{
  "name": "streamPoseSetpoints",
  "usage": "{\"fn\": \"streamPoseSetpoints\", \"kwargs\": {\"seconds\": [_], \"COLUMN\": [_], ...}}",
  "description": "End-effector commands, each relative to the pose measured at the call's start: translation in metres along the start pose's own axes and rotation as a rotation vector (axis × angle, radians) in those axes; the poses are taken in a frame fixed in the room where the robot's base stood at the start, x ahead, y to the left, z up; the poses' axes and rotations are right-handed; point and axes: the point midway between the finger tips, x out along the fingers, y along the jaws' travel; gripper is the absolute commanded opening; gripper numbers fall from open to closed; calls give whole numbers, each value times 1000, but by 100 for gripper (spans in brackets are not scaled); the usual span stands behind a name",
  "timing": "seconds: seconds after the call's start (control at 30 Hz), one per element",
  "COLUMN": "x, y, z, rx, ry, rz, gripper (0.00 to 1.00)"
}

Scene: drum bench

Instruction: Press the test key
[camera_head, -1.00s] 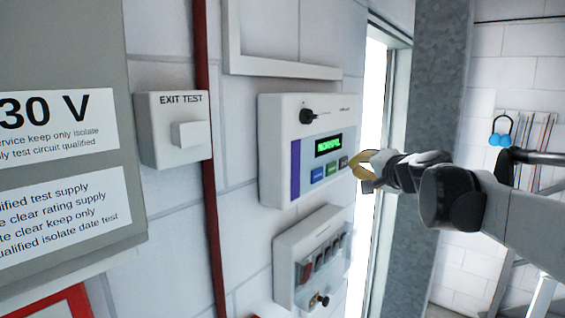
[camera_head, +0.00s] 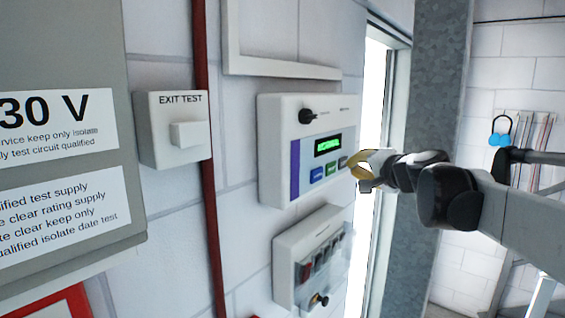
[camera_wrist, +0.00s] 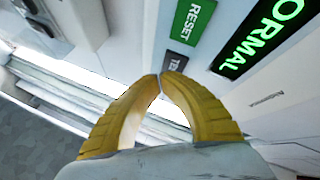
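The test key is the small grey key (camera_wrist: 174,64) beside the green RESET key (camera_wrist: 193,22) in the wrist view; its label is partly hidden by my fingertips. In the head view it is the grey key (camera_head: 343,161) at the right end of the key row on the white panel (camera_head: 275,115). My gripper (camera_wrist: 160,77) has its two yellow fingers shut, tips together and empty. The tips are right at the lower edge of the test key; I cannot tell whether they touch it. In the head view my gripper (camera_head: 356,171) is at the panel's right edge.
The panel's green display (camera_head: 328,145) is lit; in the wrist view it reads NORMAL. A black knob (camera_head: 307,116) sits above it. A switch box (camera_head: 290,245) hangs below. An EXIT TEST box (camera_head: 160,128) is to the left. A door frame is close right.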

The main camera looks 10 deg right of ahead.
Motion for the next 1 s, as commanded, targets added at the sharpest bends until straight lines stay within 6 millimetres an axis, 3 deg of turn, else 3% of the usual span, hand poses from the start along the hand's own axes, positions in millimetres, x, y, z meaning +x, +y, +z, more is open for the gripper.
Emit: {"fn": "streamPoseSetpoints", "kwargs": {"seconds": [1.0], "x": [8], "y": [-4], "z": [4], "rx": [0], "ry": [0], "rz": [0], "gripper": [0]}}
